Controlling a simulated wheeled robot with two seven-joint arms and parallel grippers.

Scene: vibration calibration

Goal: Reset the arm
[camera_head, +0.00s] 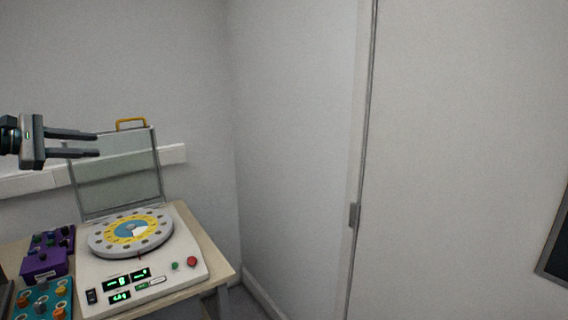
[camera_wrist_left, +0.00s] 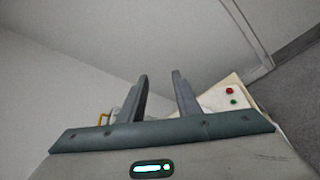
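My left gripper (camera_head: 98,144) comes in from the left in the head view, raised in the air in front of the open clear lid of the machine. Its two fingers are apart with nothing between them. In the left wrist view the fingers (camera_wrist_left: 160,80) also stand apart and empty. My right gripper is in neither view.
A white machine (camera_head: 185,282) with a round yellow and blue dial plate (camera_head: 152,236), lit displays and red and green buttons stands on a wooden table (camera_head: 215,262). Its clear lid (camera_head: 118,180) with a yellow handle (camera_head: 131,122) stands raised. A purple box (camera_head: 42,264) and teal block (camera_head: 38,306) sit left.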

